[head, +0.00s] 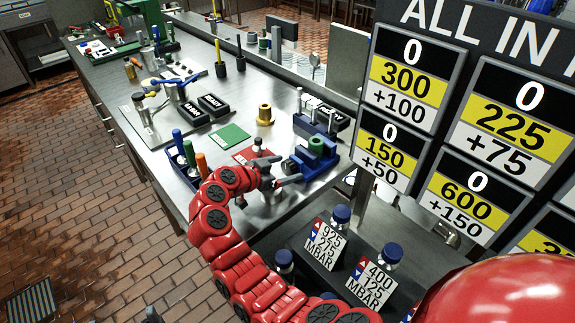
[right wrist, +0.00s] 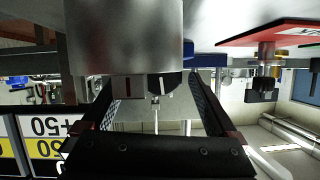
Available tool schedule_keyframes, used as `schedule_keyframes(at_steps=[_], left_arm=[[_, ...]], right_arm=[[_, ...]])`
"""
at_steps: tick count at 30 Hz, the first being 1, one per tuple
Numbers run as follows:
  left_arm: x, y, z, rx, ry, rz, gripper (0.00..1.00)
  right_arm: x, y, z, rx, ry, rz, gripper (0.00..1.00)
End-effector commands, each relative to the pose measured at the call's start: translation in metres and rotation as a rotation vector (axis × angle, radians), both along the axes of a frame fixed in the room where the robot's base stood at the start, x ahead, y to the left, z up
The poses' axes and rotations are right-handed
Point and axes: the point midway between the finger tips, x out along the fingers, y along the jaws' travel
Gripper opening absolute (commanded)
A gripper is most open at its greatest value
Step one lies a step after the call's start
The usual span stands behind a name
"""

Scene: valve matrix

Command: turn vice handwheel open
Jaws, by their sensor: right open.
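A blue vice (head: 312,152) with a green ring on top stands near the right edge of the steel bench. My right gripper (head: 286,183) is at the vice's near left side, with its jaws open. The handwheel is not clearly visible in the head view; my gripper and wrist are close in front of that side. In the right wrist view, which is upside down, the two fingers (right wrist: 155,105) stand apart. A dark knob-like part with a white mark (right wrist: 165,84) shows just beyond them, beside a large grey metal body (right wrist: 122,35). I cannot tell whether the fingers touch either. My left gripper is out of view.
A red plate (head: 255,155) with a small knob, a green mat (head: 229,135) and a brass fitting (head: 265,114) lie nearby. A blue rack (head: 184,160) with coloured handles stands left. Score boards (head: 410,80) rise at right. Blue-capped bottles (head: 340,217) stand on a lower dark shelf.

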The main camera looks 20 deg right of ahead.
Motion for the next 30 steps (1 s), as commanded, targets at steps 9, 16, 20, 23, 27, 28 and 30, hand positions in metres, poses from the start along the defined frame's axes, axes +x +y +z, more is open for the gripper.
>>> schedule_keyframes(at_steps=[9, 16, 20, 23, 27, 28, 30], left_arm=[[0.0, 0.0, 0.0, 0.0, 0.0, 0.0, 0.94], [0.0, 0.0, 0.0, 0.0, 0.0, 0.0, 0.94], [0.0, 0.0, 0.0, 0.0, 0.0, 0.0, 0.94], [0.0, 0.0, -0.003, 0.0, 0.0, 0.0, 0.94], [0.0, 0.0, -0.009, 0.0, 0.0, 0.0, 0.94], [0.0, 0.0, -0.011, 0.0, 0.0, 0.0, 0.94], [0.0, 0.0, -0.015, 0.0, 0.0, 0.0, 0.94]], right_arm=[[0.0, 0.0, 0.0, 0.0, 0.0, 0.0, 0.54], [0.0, 0.0, 0.0, 0.0, 0.0, -0.001, 0.12], [0.0, 0.0, 0.0, -0.001, 0.002, 0.0, 0.08], [0.0, 0.0, 0.0, -0.005, 0.014, 0.0, 0.08], [0.001, 0.0, -0.001, -0.022, 0.058, -0.003, 0.08], [0.001, 0.001, -0.001, -0.027, 0.072, -0.002, 0.08], [0.002, 0.001, -0.001, -0.042, 0.11, 0.0, 0.08]])
